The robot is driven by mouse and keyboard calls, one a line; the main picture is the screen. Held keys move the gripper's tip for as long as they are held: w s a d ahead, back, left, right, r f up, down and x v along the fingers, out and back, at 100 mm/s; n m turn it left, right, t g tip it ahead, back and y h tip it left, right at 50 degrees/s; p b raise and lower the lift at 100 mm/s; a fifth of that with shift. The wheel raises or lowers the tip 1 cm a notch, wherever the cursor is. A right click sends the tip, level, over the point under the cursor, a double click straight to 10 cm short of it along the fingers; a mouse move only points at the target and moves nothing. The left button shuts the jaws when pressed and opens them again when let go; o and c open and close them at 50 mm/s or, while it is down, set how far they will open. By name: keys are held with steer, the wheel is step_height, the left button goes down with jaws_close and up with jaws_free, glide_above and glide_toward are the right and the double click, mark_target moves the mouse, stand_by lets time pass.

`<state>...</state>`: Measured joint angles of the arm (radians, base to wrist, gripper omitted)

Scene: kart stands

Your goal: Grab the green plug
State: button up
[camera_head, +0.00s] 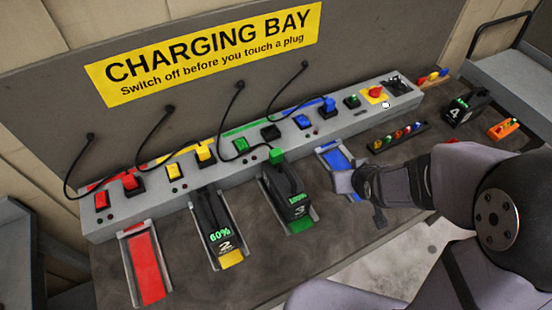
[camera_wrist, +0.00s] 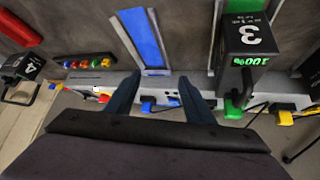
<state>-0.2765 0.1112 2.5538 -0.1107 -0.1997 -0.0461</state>
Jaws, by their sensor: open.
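The green plug (camera_head: 277,156) is seated at the console-side end of battery 3 (camera_head: 288,185), with a black cable running from it to the wall. It also shows in the wrist view (camera_wrist: 233,108), below the 100% display. The green switch (camera_head: 240,146) is on the console, beside a black socket (camera_head: 270,132) with no plug in it. My gripper (camera_head: 357,184) is over the blue lane, right of battery 3. In the wrist view my gripper (camera_wrist: 160,90) has its fingers apart with nothing held. The green plug is right of both fingers.
Battery 2 (camera_head: 215,225) stands left of battery 3. The yellow plug (camera_head: 205,154), red plug (camera_head: 131,181) and blue plug (camera_head: 328,104) sit on the console. The red lane (camera_head: 146,268) is empty. Battery 4 (camera_head: 462,107) stands at right. Cables loop above the console.

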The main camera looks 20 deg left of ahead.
steer(key=w+a+n+t+y, duration=0.2)
steer(key=a+y, duration=0.1)
steer(key=a, duration=0.4)
step_height(320, 180, up, 5)
steer(key=n+t+y+b, duration=0.2)
steer(key=n+y, duration=0.1)
steer(key=y, duration=0.1)
glide_above(276, 152)
steer(key=d, duration=0.3)
steer(key=shift+m+g, duration=0.4)
steer(key=shift+g, duration=0.3)
steer(key=f, duration=0.1)
steer(key=s+f, duration=0.1)
steer(key=f, duration=0.1)
steer(key=shift+s+a+f+b, duration=0.35)
steer(key=shift+s+b, duration=0.05)
steer(key=shift+s+f+g, duration=0.2)
steer(key=shift+f+g, duration=0.1)
steer(key=shift+f, duration=0.2)
steer(key=shift+p+x, duration=0.35)
steer(key=shift+x, duration=0.7)
steer(key=shift+p+x, duration=0.75)
steer(key=shift+x, duration=0.2)
steer(key=shift+p+x, duration=0.6)
steer(key=shift+x, duration=1.05)
steer(key=shift+a+r, duration=0.1)
steer(key=shift+r, duration=0.05)
